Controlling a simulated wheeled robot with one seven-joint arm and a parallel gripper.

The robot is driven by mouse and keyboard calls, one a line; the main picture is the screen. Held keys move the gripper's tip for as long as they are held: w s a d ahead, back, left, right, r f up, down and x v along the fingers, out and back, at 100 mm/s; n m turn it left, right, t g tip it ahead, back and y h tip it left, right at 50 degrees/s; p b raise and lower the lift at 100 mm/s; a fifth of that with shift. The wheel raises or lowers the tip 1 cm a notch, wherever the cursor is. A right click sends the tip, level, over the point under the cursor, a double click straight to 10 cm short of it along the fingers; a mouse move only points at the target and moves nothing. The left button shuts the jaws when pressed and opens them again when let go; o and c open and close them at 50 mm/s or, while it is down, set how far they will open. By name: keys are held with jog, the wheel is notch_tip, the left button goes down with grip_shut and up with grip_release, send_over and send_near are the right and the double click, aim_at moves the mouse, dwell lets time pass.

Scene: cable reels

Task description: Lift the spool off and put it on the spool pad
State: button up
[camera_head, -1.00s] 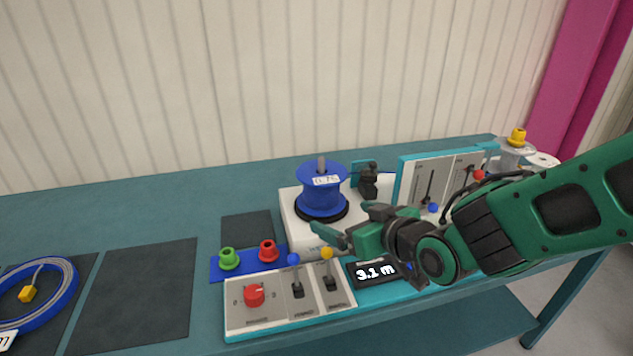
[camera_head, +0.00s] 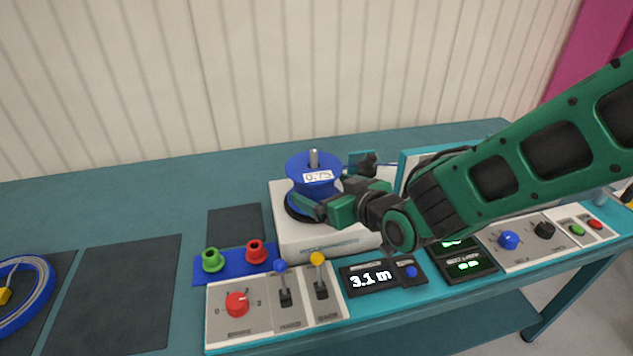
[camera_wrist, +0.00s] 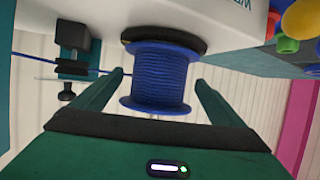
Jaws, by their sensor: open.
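The blue spool (camera_head: 312,166), labelled 0.75, sits upright on a spindle on the white machine box (camera_head: 330,238), above a dark disc. My gripper (camera_head: 318,204) reaches in from the right, at the spool's near side, and partly hides its lower part. In the wrist view the spool (camera_wrist: 160,82), wound with blue cable, shows between the tips of my open gripper (camera_wrist: 158,90), with a gap on each side. A small dark pad (camera_head: 235,222) lies left of the box and a larger dark pad (camera_head: 110,292) further left. I cannot tell which is the spool pad.
A blue tray (camera_head: 232,263) holds a green and a red piece beside the box. A control panel (camera_head: 262,325) with levers and a 3.1 m display (camera_head: 370,278) line the front. A blue cable coil (camera_head: 22,300) lies far left. Cable runs from the spool to a dark clamp (camera_wrist: 72,68).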

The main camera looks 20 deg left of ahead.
jog(key=shift+x, duration=2.65)
jog(key=shift+d, duration=0.1)
jog(key=c, duration=1.7)
jog(key=shift+r, duration=0.1)
notch_tip(320, 180, up, 18)
jog(key=shift+f, duration=0.1)
